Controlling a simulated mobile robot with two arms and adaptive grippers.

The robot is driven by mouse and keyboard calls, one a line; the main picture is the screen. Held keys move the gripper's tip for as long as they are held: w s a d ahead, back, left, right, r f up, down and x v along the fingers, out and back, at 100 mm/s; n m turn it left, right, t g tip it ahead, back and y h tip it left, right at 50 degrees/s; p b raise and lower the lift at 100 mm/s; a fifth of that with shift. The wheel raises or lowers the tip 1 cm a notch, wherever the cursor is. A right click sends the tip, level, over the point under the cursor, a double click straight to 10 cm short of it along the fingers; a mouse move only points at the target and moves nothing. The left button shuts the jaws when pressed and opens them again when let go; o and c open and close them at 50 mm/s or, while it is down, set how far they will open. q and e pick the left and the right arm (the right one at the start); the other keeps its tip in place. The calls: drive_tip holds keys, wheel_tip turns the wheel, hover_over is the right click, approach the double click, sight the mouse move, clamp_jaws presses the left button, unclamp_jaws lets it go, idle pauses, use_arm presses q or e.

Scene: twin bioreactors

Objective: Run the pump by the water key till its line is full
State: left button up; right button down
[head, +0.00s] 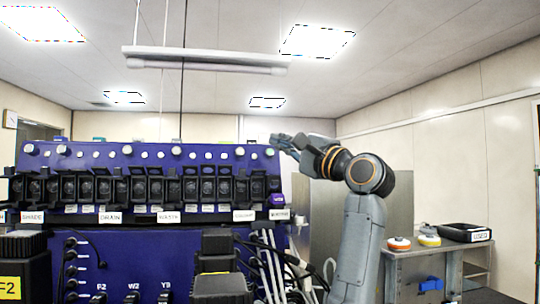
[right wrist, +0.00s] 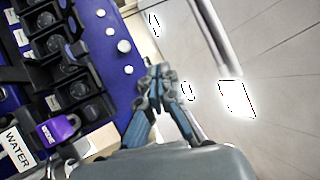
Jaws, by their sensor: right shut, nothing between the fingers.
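A blue pump rack (head: 130,236) carries a row of black pump heads, with round white keys along its sloped top. The WATER label (head: 279,214) is at the row's right end, and it also shows in the right wrist view (right wrist: 17,148). Above it is the end pump head (head: 273,186), also in the wrist view (right wrist: 78,89). The rightmost large white key (head: 269,152) shows in the wrist view (right wrist: 125,45). My right gripper (head: 275,140) is shut and empty, its tips beside and above that key; contact cannot be told. The line's fill cannot be made out. My left gripper is out of view.
A purple padlock (head: 278,200) hangs by the WATER label. Black housings (head: 222,287) and pale tubes (head: 268,262) stand in front of the rack. A grey bench (head: 412,262) at right holds a black tray (head: 465,232) and round orange and yellow items.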

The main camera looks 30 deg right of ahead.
sight(274, 151)
drive_tip(key=shift+w, duration=0.15)
drive_tip(key=shift+w+d+f+p, duration=0.25)
drive_tip(key=shift+w+p, duration=0.05)
drive_tip(key=shift+w, duration=0.4)
drive_tip(key=shift+w+d+f+p, duration=0.2)
drive_tip(key=shift+w+p, duration=0.05)
drive_tip(key=shift+w, duration=0.45)
drive_tip(key=shift+w, duration=0.25)
drive_tip(key=shift+w+d+f+p, duration=0.2)
drive_tip(key=shift+w+p, duration=0.2)
drive_tip(key=shift+w, duration=0.3)
drive_tip(key=shift+w+d+f+p, duration=0.2)
drive_tip(key=shift+w+p, duration=0.2)
drive_tip(key=shift+w, duration=0.3)
drive_tip(key=shift+s, duration=0.1)
drive_tip(key=shift+s+a+r+b, duration=0.1)
drive_tip(key=shift+s+a+b, duration=0.1)
drive_tip(key=shift+s+b, duration=0.4)
drive_tip(key=shift+s+a+r, duration=0.15)
drive_tip(key=shift+s+r, duration=0.05)
drive_tip(key=shift+s, duration=0.3)
drive_tip(key=shift+s+a+r, duration=0.1)
drive_tip(key=shift+s+r, duration=0.05)
drive_tip(key=shift+s, duration=0.35)
